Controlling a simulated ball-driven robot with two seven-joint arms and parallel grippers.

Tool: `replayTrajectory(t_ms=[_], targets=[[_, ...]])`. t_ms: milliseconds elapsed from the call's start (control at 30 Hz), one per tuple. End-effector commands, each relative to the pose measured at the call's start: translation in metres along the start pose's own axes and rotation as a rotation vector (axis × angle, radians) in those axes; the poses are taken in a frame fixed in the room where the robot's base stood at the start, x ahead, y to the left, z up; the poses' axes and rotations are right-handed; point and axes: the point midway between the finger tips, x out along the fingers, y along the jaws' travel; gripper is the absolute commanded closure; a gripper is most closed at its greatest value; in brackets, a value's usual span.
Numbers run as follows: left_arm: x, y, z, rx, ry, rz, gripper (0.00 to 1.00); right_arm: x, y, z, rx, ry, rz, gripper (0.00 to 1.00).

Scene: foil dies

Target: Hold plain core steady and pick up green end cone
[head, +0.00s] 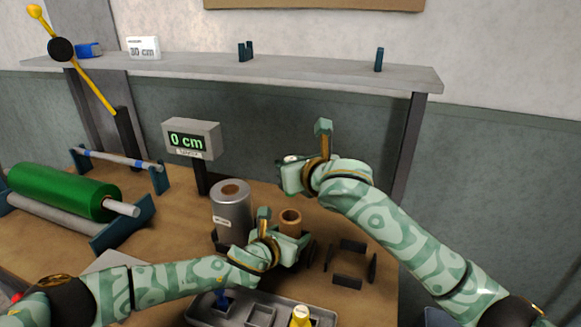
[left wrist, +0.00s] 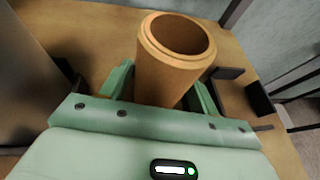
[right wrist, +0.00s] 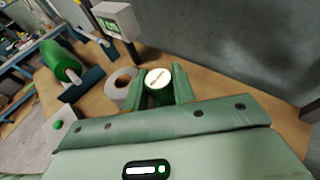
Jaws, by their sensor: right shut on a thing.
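The plain core (head: 290,221) is an upright brown cardboard tube right of the silver roll. It also shows in the left wrist view (left wrist: 170,70), between the fingers. My left gripper (head: 279,235) has a finger against each side of this core and appears shut on it. My right gripper (head: 304,165) is raised beyond and above the core, shut on the green end cone. In the right wrist view the cone (right wrist: 158,79) shows a round white end face between the fingers; its green body is mostly hidden by them.
A silver roll (head: 231,205) stands left of the core. A grey tray (head: 204,317) at the front holds a blue cone (head: 222,299) and a yellow cone (head: 300,316). Low dark posts (head: 348,282) stand right of the core. A display (head: 190,140) reads 0 cm. A green roll (head: 62,192) lies left.

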Motion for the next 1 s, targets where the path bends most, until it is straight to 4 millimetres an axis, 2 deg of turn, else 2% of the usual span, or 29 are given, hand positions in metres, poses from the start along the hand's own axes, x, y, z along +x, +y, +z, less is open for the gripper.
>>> replayTrajectory(t_ms=[333, 467, 567, 800, 1000], targets=[[-0.001, 0.0, 0.0, 0.0, 0.0, 0.0, 0.27, 0.0, 0.0, 0.0, 0.001, -0.001, 0.0, 0.97], [-0.011, 0.001, 0.0, 0.0, -0.001, -0.001, 0.27, 0.0, 0.0, 0.0, 0.001, -0.001, 0.0, 0.97], [-0.028, 0.001, 0.0, -0.001, 0.0, -0.001, 0.27, 0.0, 0.0, 0.0, 0.001, -0.001, 0.0, 0.97], [-0.081, 0.001, -0.001, -0.001, 0.001, -0.001, 0.27, 0.0, 0.0, 0.0, 0.0, -0.001, 0.0, 0.97], [-0.112, 0.0, -0.001, -0.001, 0.001, -0.001, 0.27, 0.0, 0.0, 0.0, 0.0, -0.001, 0.0, 0.97]])
